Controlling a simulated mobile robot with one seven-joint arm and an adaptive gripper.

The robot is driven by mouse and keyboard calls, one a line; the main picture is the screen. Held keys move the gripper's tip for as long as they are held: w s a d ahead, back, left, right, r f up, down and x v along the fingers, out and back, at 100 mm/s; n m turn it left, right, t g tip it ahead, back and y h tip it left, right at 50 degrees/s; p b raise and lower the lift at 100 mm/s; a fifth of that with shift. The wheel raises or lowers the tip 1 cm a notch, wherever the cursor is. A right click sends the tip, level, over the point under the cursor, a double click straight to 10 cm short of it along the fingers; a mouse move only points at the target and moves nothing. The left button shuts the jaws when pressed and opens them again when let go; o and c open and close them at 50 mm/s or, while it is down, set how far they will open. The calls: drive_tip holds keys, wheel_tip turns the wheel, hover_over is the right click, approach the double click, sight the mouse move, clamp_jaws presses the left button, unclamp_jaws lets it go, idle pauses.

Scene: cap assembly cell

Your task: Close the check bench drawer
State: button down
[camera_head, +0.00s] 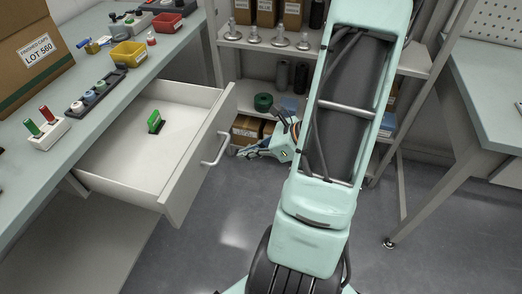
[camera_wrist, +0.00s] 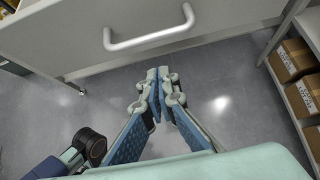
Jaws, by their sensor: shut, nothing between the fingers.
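The check bench drawer (camera_head: 199,160) is pulled well out from under the bench (camera_head: 98,119), with a green object (camera_head: 155,122) lying inside. Its front carries a bar handle (camera_head: 217,149). In the wrist view the drawer front (camera_wrist: 62,37) spans the top, and the handle (camera_wrist: 150,37) sits ahead of the fingertips. My gripper (camera_head: 240,153) is just to the right of the drawer front in the head view, apart from the handle. In the wrist view my gripper (camera_wrist: 158,76) has its fingertips together with nothing between them. The drawer's inside is hidden in the wrist view.
A shelf unit (camera_head: 268,45) with boxes and metal parts stands behind. Another bench (camera_head: 485,95) is at the right. On the check bench are a carton (camera_head: 28,50), a yellow bin (camera_head: 128,54) and a red bin (camera_head: 167,23). The floor (camera_head: 190,255) before the drawer is clear.

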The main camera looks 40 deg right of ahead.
drive_tip(key=shift+w+a+r, duration=0.3)
drive_tip(key=shift+w+a, duration=0.2)
drive_tip(key=shift+w, duration=0.2)
drive_tip(key=shift+w+a+r, duration=0.25)
drive_tip(key=shift+w+a, duration=0.25)
drive_tip(key=shift+w, duration=0.2)
